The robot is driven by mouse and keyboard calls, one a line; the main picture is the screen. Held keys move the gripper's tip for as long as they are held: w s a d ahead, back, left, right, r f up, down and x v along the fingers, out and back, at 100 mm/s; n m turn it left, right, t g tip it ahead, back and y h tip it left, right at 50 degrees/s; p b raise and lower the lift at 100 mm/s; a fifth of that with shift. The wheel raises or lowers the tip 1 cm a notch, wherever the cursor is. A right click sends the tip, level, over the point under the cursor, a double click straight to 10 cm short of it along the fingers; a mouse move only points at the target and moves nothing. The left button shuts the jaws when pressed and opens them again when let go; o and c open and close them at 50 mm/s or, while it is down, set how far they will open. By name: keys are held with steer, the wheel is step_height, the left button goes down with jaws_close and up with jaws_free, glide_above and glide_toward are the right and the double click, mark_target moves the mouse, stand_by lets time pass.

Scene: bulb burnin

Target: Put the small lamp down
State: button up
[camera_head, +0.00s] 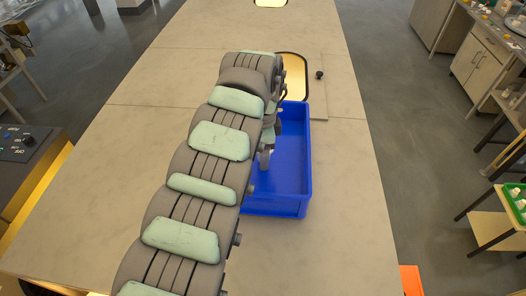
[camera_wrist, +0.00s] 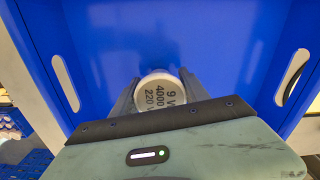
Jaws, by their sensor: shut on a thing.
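The small lamp (camera_wrist: 161,92) shows in the wrist view as a white round body with dark printing, including "9 W", "4000" and "220". My gripper (camera_wrist: 156,92) is shut on it, with one finger on each side. Behind the lamp is the blue crate (camera_wrist: 225,50), whose walls have slotted handle holes. In the head view my arm comes from the lower left, and the gripper (camera_head: 266,158) is over the left part of the blue crate (camera_head: 290,207). The lamp is not clearly visible there. Whether the lamp touches the crate floor cannot be told.
The crate's visible right part looks empty in the head view. A dark-rimmed panel with a pale yellow face (camera_head: 295,75) lies behind the crate, beside a small black knob (camera_head: 319,75). The grey table (camera_head: 345,180) is clear to the right. A control box (camera_head: 28,145) stands at the left.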

steer(key=shift+f, duration=0.2)
steer(key=o, duration=1.4)
steer(key=shift+r, duration=0.1)
step_height(320, 180, up, 12)
steer(key=shift+r+b, duration=0.15)
steer(key=shift+b, duration=0.45)
